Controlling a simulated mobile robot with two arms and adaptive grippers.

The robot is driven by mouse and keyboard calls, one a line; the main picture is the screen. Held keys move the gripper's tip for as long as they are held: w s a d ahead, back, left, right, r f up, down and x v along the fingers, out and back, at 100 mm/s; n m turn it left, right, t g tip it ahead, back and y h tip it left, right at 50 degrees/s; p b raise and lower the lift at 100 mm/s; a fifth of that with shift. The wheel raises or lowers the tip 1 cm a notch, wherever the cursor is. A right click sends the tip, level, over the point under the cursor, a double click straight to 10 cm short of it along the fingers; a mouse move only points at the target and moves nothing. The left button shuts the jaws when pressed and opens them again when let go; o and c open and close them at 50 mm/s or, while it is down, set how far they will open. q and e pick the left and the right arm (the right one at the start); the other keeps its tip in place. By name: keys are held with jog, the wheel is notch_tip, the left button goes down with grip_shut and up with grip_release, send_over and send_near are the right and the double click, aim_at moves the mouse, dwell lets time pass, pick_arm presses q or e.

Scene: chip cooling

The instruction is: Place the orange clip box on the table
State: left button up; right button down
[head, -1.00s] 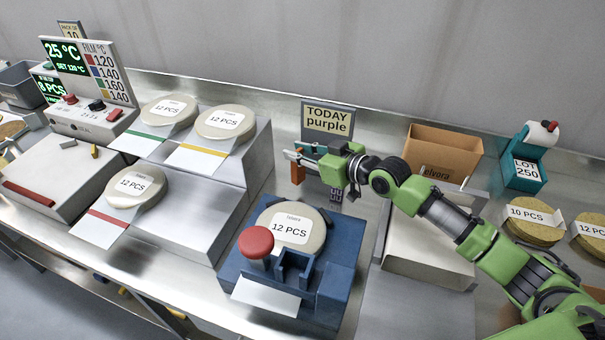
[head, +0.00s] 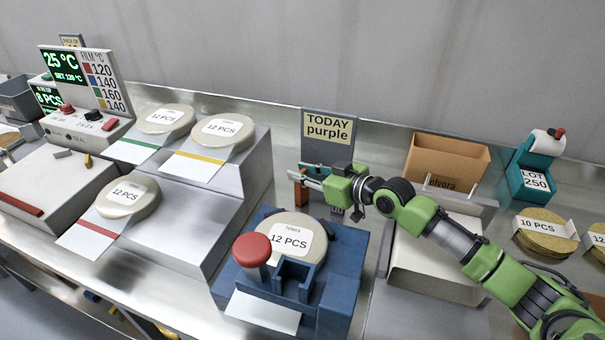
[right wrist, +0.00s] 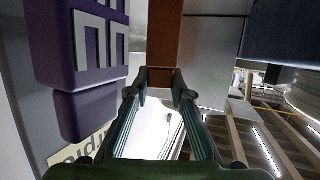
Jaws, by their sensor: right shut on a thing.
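The orange clip box (head: 301,194) is a small upright orange-brown block, in front of the lower left part of the TODAY purple sign. My right gripper (head: 303,175) is shut on it from the right. In the right wrist view the box (right wrist: 165,38) shows between the fingertips as an orange-brown strip. I cannot tell whether its lower end touches the metal table (head: 375,325). My left gripper is not in view.
A blue press station (head: 343,265) with a red knob stands just in front of the box. The sign (head: 328,135) is close behind. A cardboard box (head: 440,160) and a white-topped block (head: 430,265) stand to the right, grey steps (head: 235,180) to the left.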

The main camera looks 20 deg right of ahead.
jog(key=c, duration=1.8)
grip_release()
jog(key=shift+f, duration=0.15)
jog(key=shift+r, duration=0.25)
jog(key=b+v, duration=0.1)
jog(key=v, duration=0.6)
jog(key=shift+s+d, duration=0.15)
jog(key=shift+s, duration=0.05)
